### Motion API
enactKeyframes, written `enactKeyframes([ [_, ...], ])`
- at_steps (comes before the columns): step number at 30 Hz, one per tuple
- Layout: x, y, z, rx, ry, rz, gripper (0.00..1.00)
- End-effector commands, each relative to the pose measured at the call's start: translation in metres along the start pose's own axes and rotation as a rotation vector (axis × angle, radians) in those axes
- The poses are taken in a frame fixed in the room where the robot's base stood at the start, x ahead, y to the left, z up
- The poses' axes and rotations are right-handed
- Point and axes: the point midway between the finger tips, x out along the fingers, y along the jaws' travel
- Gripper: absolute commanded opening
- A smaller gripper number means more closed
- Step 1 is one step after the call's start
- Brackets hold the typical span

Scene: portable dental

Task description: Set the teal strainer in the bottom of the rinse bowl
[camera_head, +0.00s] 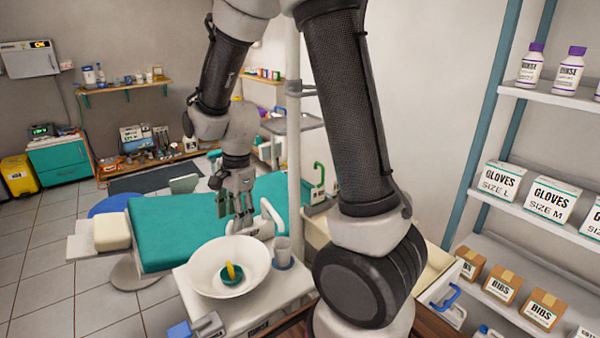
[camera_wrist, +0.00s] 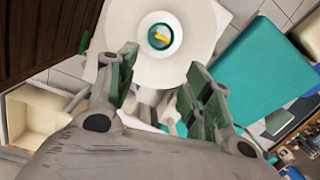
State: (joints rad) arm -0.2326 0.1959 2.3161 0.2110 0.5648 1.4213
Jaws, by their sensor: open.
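The teal strainer (camera_head: 232,279) sits low in the middle of the white rinse bowl (camera_head: 205,262). A yellow upright part (camera_head: 231,270) stands up from it. In the wrist view the strainer (camera_wrist: 152,43) is a teal ring with the yellow part across its middle, inside the bowl (camera_wrist: 195,22). I cannot tell whether it lies fully flat on the bottom. My gripper (camera_head: 237,212) is open and empty, above and behind the bowl, apart from the strainer. In the wrist view its two green-padded fingers (camera_wrist: 165,82) are spread wide below the strainer.
A curved white spout (camera_head: 271,214) and a cup (camera_head: 282,249) stand beside the bowl. The teal dental chair (camera_head: 175,225) is behind left. A pale post (camera_head: 294,130) rises behind my arm. Shelves with glove boxes (camera_head: 551,198) stand at right.

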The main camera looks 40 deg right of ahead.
Motion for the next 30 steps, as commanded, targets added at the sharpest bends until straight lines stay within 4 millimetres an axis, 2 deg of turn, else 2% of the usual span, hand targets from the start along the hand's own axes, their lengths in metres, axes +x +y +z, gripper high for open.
enactKeyframes([
  [1,-0.027,0.006,-0.005,-0.09,0.005,-0.035,0.51],
  [6,-0.111,0.052,-0.026,-0.522,0.072,-0.119,0.51],
  [9,-0.149,0.088,-0.037,-0.774,0.141,-0.149,0.51],
  [12,-0.177,0.124,-0.045,-0.997,0.217,-0.157,0.51],
  [15,-0.194,0.154,-0.05,-1.172,0.284,-0.149,0.51],
  [19,-0.205,0.179,-0.053,-1.313,0.339,-0.131,0.51],
  [23,-0.208,0.187,-0.055,-1.366,0.36,-0.12,0.51],
  [30,-0.208,0.187,-0.055,-1.371,0.36,-0.119,0.51],
])
